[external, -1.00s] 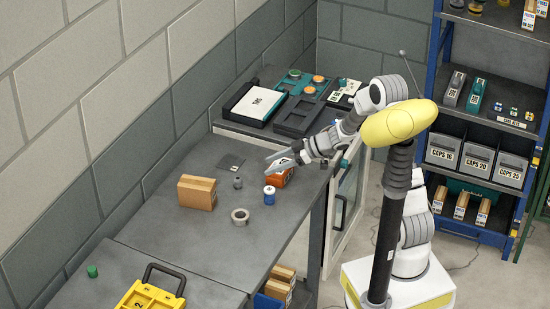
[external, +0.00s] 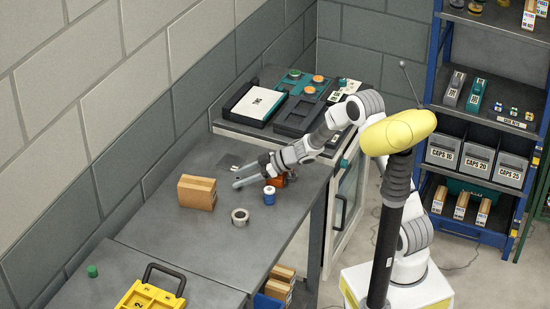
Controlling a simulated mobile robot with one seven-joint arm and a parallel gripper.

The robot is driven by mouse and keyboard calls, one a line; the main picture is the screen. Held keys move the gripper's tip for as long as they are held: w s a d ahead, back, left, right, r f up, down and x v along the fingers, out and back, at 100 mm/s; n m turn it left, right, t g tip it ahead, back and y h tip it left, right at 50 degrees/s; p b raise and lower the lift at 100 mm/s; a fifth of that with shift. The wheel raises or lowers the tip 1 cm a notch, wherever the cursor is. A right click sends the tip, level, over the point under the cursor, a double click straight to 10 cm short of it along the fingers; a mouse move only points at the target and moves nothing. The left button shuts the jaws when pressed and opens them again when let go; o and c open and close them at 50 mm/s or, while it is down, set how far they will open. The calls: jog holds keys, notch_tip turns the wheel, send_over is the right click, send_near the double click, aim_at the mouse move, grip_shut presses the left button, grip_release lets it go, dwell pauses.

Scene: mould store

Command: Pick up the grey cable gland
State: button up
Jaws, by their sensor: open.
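My gripper (external: 236,176) is open over the grey table (external: 185,228), its two fingers reaching left from the arm. The small grey cable gland stood at this spot a second ago; now I cannot make it out apart from the grey fingers, which seem to cover it. I cannot tell whether it is between the fingers or behind one of them. Nothing is visibly gripped.
A tape-like ring (external: 240,216) lies in front. A cardboard box (external: 197,192) stands to the left.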

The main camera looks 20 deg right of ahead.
grip_shut()
jog(key=shift+r, duration=0.1)
dwell(0.3)
